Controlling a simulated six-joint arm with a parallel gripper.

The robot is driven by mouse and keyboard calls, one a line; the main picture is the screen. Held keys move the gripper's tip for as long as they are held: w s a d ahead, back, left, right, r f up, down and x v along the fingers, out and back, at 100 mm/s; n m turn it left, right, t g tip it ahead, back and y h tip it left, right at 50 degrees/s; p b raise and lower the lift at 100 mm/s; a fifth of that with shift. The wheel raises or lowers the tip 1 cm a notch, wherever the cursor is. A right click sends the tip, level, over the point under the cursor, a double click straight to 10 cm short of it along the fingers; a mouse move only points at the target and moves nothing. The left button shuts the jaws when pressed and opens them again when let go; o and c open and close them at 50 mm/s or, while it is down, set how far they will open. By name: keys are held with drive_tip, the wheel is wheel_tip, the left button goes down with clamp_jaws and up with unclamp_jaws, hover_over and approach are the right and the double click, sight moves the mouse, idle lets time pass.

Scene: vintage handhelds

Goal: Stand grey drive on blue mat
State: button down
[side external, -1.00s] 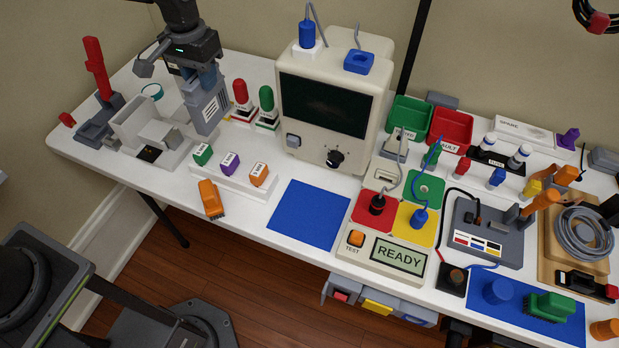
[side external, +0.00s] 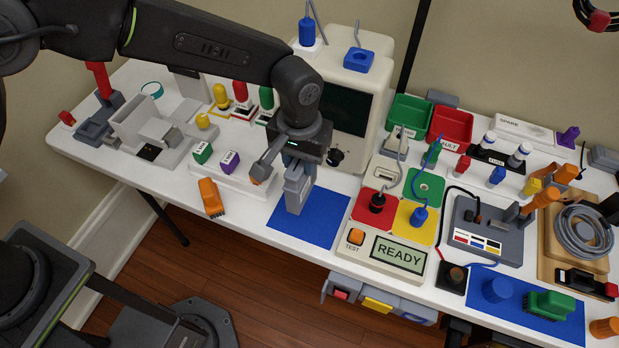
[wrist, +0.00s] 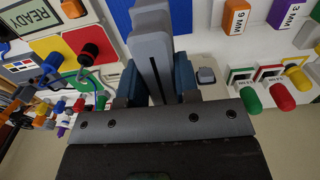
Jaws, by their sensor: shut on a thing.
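The grey drive (side external: 298,190) is shut between the jaws of my gripper (side external: 299,164). It hangs upright, its long side vertical, in the side view. Its lower end overlaps the back left part of the plain blue mat (side external: 323,222); I cannot tell whether it touches the mat. In the wrist view the drive (wrist: 151,48) shows between the blue finger pads of my gripper (wrist: 158,82), with parts of the blue mat (wrist: 190,14) on both sides of it. The drive and my wrist hide part of the mat's far side.
A colour-patched tester (side external: 382,255) reading READY stands right of the mat. Left of it is a white block row with green (side external: 203,152) and purple (side external: 230,161) blocks, and an orange piece (side external: 210,197). A cream monitor (side external: 370,95) stands behind. A second blue mat (side external: 475,285) holds other parts.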

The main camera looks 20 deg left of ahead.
drive_tip(key=shift+s+d+f, duration=0.1)
drive_tip(key=shift+d+f, duration=0.2)
drive_tip(key=shift+f, duration=0.55)
drive_tip(key=shift+d+f, duration=0.3)
drive_tip(key=shift+f, duration=0.55)
drive_tip(key=shift+s+d+f, duration=0.1)
drive_tip(key=shift+d+f, duration=0.2)
drive_tip(key=shift+f, duration=0.7)
drive_tip(key=c, duration=0.8)
unclamp_jaws()
drive_tip(key=shift+c, duration=0.2)
